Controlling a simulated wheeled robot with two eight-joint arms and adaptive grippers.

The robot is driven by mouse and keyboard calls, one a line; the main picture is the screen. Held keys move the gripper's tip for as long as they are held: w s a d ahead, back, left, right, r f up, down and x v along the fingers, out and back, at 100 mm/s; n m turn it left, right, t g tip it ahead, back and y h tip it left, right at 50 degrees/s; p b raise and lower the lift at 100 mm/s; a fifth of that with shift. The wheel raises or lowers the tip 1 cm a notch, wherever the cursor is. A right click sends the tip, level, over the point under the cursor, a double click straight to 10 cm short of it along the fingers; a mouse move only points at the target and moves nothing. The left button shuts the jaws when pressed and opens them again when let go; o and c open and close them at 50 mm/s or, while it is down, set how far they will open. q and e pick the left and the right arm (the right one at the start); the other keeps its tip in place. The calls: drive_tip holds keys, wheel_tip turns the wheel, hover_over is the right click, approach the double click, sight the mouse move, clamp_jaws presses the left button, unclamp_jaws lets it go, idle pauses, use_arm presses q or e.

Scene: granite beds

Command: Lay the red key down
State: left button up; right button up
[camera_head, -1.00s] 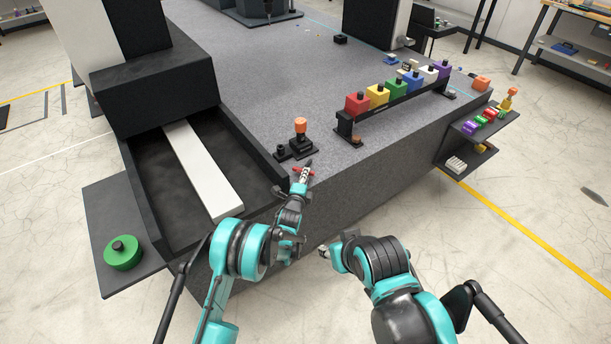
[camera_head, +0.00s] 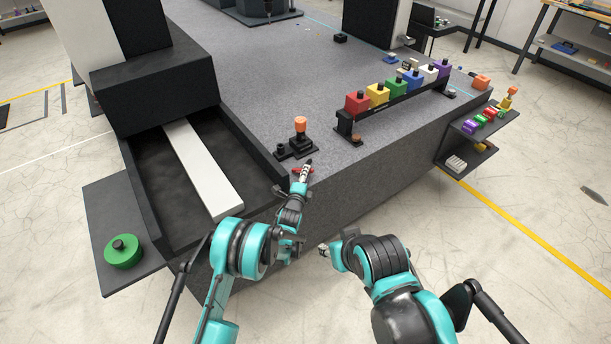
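The red key (camera_head: 310,171) is a small red piece near the front edge of the granite bed. Its red ends show on both sides of my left gripper's fingers. My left gripper (camera_head: 304,169) reaches up from the front, and its narrow fingers look shut on the red key. Its fingers hide the middle of the key. I cannot tell whether the key touches the granite. My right gripper (camera_head: 324,250) is low in front of the bed, away from the key, and mostly hidden by its own arm; its fingers are too small to read.
A black fixture with an orange knob (camera_head: 300,124) stands just behind the key. A black rack (camera_head: 400,99) with several coloured blocks is to the right. A dark tray with a white bar (camera_head: 203,170) lies left. The granite (camera_head: 260,80) behind is mostly clear.

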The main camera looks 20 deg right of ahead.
use_arm(q)
drive_tip(key=shift+s+f, duration=0.15)
drive_tip(key=shift+f+v, duration=0.2)
drive_tip(key=shift+v, duration=0.75)
drive_tip(key=shift+f+v, duration=0.15)
drive_tip(key=shift+v, duration=0.75)
drive_tip(key=shift+f+v, duration=0.2)
drive_tip(key=shift+v, duration=0.75)
drive_tip(key=shift+s+a+r, duration=0.1)
